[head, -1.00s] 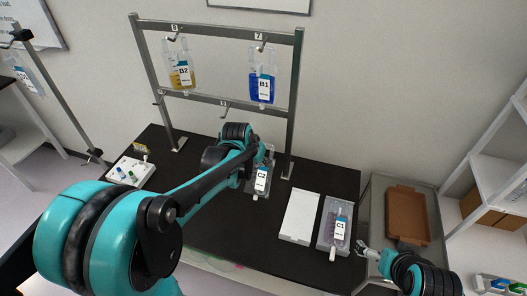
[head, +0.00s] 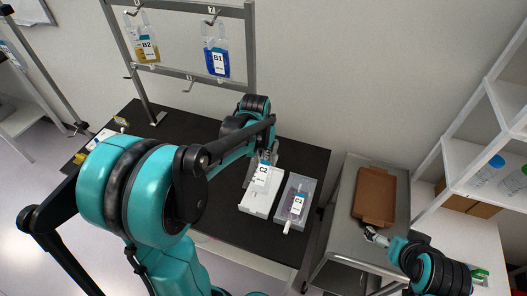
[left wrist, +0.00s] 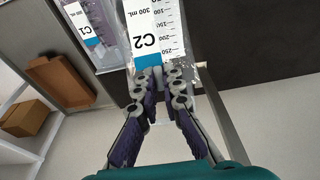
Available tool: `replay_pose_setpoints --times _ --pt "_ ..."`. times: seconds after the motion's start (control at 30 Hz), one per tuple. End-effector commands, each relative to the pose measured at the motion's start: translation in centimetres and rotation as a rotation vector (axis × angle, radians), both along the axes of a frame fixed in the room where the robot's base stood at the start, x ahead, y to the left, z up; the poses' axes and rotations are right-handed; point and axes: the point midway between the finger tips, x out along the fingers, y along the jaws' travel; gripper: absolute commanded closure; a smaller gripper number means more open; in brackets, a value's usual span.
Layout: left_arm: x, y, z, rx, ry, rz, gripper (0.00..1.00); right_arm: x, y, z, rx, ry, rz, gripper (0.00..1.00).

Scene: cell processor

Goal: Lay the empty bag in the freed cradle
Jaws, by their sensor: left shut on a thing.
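My left gripper (head: 268,155) is shut on the top end of the clear bag labelled C2 (head: 262,176). In the left wrist view the fingertips (left wrist: 162,88) pinch the bag (left wrist: 150,30), which looks empty. In the head view the bag hangs over the white flat box (head: 255,201); I cannot tell whether it touches. Beside it, the bag labelled C1 (head: 297,203), with a purplish tint, lies in a grey cradle (head: 284,217); it also shows in the left wrist view (left wrist: 90,30). My right gripper (head: 376,238) is near the steel cart, its jaws too small to read.
A rack (head: 251,50) at the back holds yellow bag B2 (head: 148,50) and blue bag B1 (head: 216,62). A brown tray (head: 375,195) lies on the steel cart (head: 344,215) at right. White shelves (head: 470,150) stand far right. The black table (head: 170,150) has free room at left.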

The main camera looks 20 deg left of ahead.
Motion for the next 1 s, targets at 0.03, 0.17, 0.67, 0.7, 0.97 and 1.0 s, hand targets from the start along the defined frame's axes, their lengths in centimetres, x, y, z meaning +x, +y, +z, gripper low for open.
replay_pose_setpoints --times 0.03,0.17,0.67,0.7,0.97,1.0 --pt "0.0 0.0 -1.1 0.0 0.0 0.0 1.0 0.0 0.0 -0.9 0.0 0.0 0.0 0.0" --pt "0.0 0.0 -2.8 0.0 0.0 0.0 1.0 0.0 0.0 -2.1 0.0 0.0 0.0 0.0" --pt "0.0 0.0 -6.9 0.0 -0.001 -0.001 1.0 0.0 0.0 -5.3 0.0 0.0 0.0 0.0" --pt "0.0 0.0 -6.9 0.0 -0.001 -0.001 1.0 0.0 0.0 -5.3 0.0 0.0 0.0 0.0" --pt "0.0 0.0 -6.8 0.0 -0.001 -0.001 0.74 0.0 0.0 -5.2 0.0 0.0 0.0 0.0" --pt "0.0 0.0 -6.8 0.0 -0.001 -0.001 0.69 0.0 0.0 -5.2 0.0 0.0 0.0 0.0"
